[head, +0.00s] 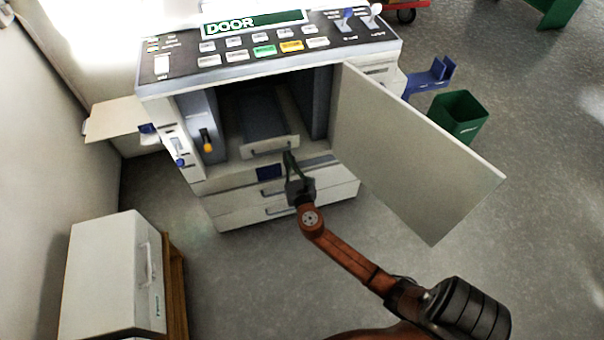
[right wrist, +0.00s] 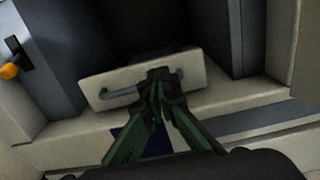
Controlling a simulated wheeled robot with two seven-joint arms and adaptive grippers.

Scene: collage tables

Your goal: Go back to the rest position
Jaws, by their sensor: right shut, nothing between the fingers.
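My right gripper (head: 289,162) is in front of the open copier (head: 290,200), at the handle of the inner drawer. In the right wrist view my right gripper (right wrist: 160,84) has its green-black fingers together, with nothing seen between them. The fingertips overlap the right part of the drawer handle (right wrist: 118,96); I cannot tell whether they touch it. The pale drawer front (head: 262,148) sits inside the dark cavity. The copier's door (head: 415,150) stands wide open to the right of my right arm. My left gripper is not in view.
A white cabinet (head: 110,270) on a wooden stand is at the lower left. A green bin (head: 459,117) stands beyond the open door. An orange-tipped lever (head: 208,147) is at the cavity's left side.

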